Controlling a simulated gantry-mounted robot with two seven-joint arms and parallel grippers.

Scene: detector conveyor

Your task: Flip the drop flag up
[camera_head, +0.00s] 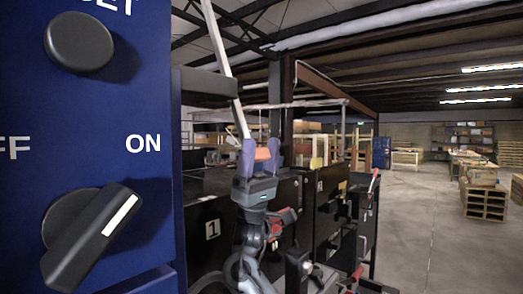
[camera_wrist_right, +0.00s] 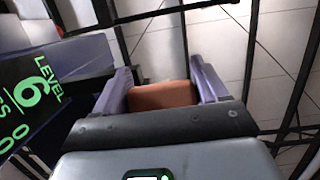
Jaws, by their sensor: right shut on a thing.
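My right gripper (camera_head: 262,147), with purple fingers, points up near the middle of the head view. It is shut on an orange piece (camera_head: 262,154). In the right wrist view this orange-brown piece (camera_wrist_right: 163,96) fills the gap between the fingers (camera_wrist_right: 160,78). It may be the drop flag, but I cannot tell for sure. A white pole (camera_head: 229,80) slants down from the top of the head view and ends beside the fingers. I cannot tell whether the pole joins the orange piece. My left gripper is not in view.
A blue panel (camera_head: 150,215) with a black button (camera_head: 79,42) and a rotary switch (camera_head: 92,235) stands close at left. A black conveyor frame (camera_head: 212,210) marked 1 runs beside the arm. Open floor lies at right.

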